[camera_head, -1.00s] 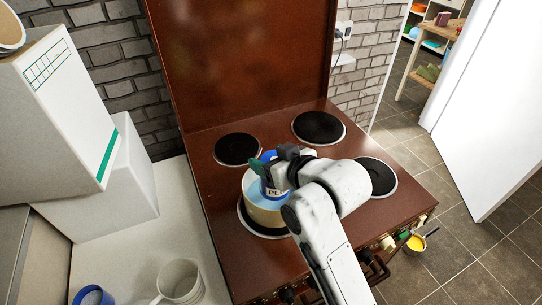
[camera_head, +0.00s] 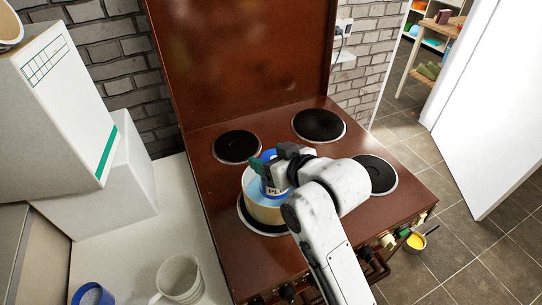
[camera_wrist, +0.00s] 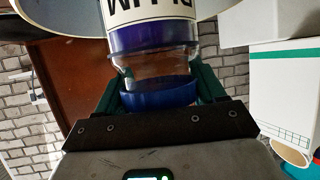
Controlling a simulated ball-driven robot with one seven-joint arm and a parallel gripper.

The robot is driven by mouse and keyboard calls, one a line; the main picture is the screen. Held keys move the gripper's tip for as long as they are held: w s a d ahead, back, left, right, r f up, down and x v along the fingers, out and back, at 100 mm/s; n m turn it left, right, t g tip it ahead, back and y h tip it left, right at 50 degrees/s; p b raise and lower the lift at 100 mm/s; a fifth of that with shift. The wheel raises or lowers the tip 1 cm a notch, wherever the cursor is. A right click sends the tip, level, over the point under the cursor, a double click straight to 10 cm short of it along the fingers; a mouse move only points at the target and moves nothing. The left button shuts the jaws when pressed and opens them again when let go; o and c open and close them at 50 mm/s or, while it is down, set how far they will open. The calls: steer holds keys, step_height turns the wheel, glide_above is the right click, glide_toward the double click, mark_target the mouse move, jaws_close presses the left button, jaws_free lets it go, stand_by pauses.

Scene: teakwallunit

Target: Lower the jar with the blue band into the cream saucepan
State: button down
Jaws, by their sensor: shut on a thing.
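The jar with the blue band (camera_head: 273,186) is upright, with a pale label on which "PL" shows. My gripper (camera_head: 268,160) is shut on its upper end. The cream saucepan (camera_head: 263,214) stands on the front-left hotplate. The jar's lower part overlaps the pan's opening; whether its base touches the pan floor is hidden. In the wrist view, my green fingers sit either side of the jar's blue lid (camera_wrist: 158,97), with clear glass, the blue band and the "PLUM" label beyond. Pale curved pan surfaces show on both sides of the jar.
The brown stove (camera_head: 220,185) has other bare hotplates behind and to the right. A white mug (camera_head: 180,279) and a blue cup (camera_head: 93,295) stand on the counter at left. White boxes (camera_head: 125,185) stand behind them. My arm hides part of the stove.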

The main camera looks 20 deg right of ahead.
steer(key=shift+f, duration=0.35)
stand_by(0.4)
jaws_free()
steer(key=b+v, duration=0.1)
steer(key=v, duration=1)
steer(key=shift+f, duration=0.1)
